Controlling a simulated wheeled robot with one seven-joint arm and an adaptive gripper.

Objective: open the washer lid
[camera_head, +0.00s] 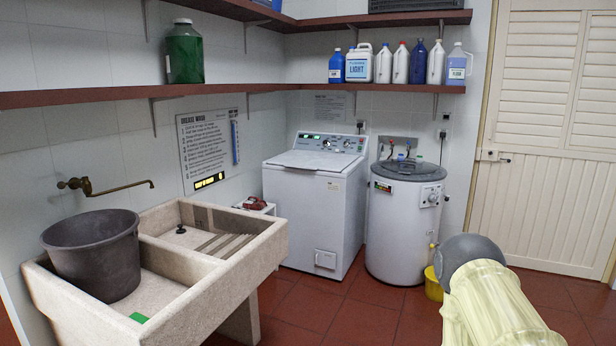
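The white top-loading washer (315,205) stands in the back corner, left of a round white appliance. Its lid (305,160) is flat on top and looks closed, in front of the raised control panel (332,142) with dials and a green display. Part of my arm, a pale yellow link with a grey rounded joint, shows at the lower right. It is well apart from the washer, to the right and nearer to me. My gripper is outside the picture, so its state is hidden.
A stone washboard sink (262,243) with a dark bucket (95,255) fills the lower left. The round white appliance (395,232) stands right of the washer, with a yellow bucket (433,285) beside it. A shelf (290,88) with bottles runs above. Red tiled floor (365,318) is clear in front.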

